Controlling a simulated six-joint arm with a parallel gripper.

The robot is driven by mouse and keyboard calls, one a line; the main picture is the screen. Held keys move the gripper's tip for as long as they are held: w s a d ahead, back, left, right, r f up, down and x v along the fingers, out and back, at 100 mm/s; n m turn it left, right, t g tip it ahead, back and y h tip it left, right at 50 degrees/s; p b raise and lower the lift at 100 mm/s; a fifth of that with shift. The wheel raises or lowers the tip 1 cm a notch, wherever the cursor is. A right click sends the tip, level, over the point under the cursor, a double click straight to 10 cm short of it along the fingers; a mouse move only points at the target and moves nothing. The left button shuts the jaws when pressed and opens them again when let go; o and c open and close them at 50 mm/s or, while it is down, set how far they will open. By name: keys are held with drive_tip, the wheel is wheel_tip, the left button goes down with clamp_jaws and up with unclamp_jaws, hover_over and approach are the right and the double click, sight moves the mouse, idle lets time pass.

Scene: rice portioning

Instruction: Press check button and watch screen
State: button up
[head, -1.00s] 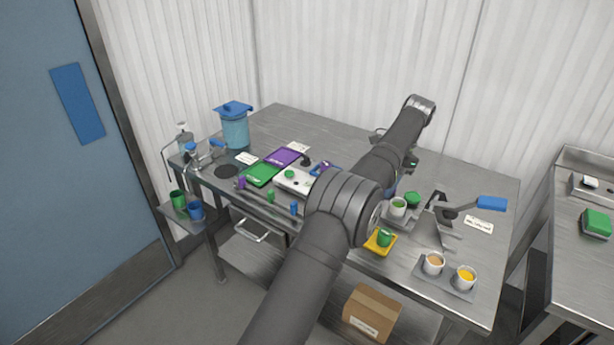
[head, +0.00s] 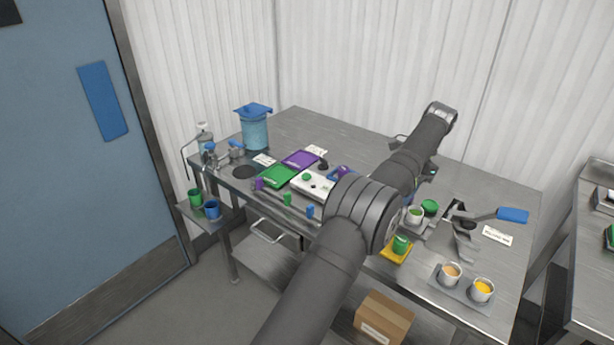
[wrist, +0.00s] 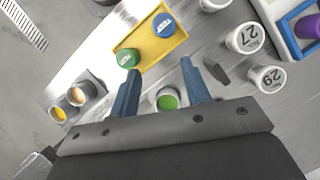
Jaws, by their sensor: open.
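My gripper (wrist: 160,66) shows in the wrist view with its two blue fingers apart and nothing between the tips. A yellow base (wrist: 150,45) lies just beyond the tips. It carries a round green piece (wrist: 127,58) and a round blue piece (wrist: 163,24), both with white lettering too small to read. The green piece is close to the left fingertip; I cannot tell whether they touch. In the head view the yellow base (head: 394,256) and green piece (head: 401,243) stand near the table's front edge. My arm hides the gripper there. I cannot make out a lit screen.
A white panel with a green spot (head: 306,177) lies left of my arm. A cup with green contents (wrist: 168,100) sits between the finger bases. Cups marked 27 (wrist: 243,38) and 29 (wrist: 267,78) stand right. Two filled cups (head: 468,283) stand at the front right corner.

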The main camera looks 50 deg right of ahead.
clamp_jaws()
idle(1.8)
